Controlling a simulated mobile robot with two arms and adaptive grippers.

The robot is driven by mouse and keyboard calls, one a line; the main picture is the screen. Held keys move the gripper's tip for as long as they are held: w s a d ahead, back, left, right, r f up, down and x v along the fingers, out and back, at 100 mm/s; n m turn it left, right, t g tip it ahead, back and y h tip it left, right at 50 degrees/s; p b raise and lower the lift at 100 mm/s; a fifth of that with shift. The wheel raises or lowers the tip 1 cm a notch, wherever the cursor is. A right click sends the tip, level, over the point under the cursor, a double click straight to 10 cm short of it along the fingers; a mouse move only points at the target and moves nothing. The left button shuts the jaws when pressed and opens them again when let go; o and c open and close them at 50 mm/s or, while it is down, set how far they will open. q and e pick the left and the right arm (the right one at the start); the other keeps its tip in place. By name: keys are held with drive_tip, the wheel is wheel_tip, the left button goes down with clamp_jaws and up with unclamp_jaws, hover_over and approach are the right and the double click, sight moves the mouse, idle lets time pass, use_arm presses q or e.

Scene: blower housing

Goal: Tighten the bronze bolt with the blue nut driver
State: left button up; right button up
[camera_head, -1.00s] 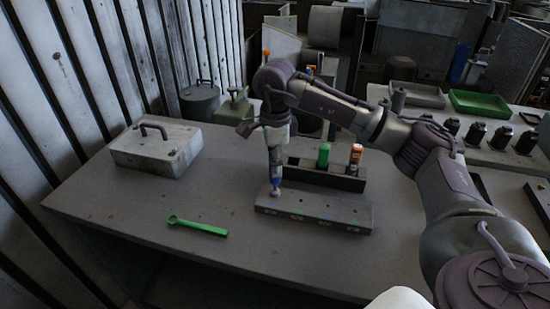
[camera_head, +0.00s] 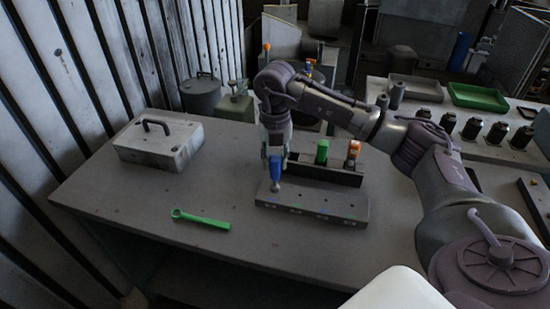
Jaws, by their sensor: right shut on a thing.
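My right gripper (camera_head: 275,150) is shut on the blue nut driver (camera_head: 275,168). The driver points down, and its grey tip is at the left end of the grey bar-shaped block (camera_head: 312,202) on the table. I cannot tell whether the tip touches the block or a bolt head. The bronze bolt cannot be made out; the block has small coloured marks along its front face and small dark spots on top. My left gripper is not in view.
A dark rack (camera_head: 330,172) behind the block holds a green-handled tool (camera_head: 321,152) and an orange-topped tool (camera_head: 353,153). A green wrench (camera_head: 200,218) lies front left. A grey metal box (camera_head: 158,145) stands at the back left. The table's front is clear.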

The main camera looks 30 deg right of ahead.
drive_tip(key=shift+r, duration=0.1)
clamp_jaws()
drive_tip(key=shift+r+p, duration=2.9)
drive_tip(key=shift+r, duration=1.1)
drive_tip(key=shift+f, duration=0.1)
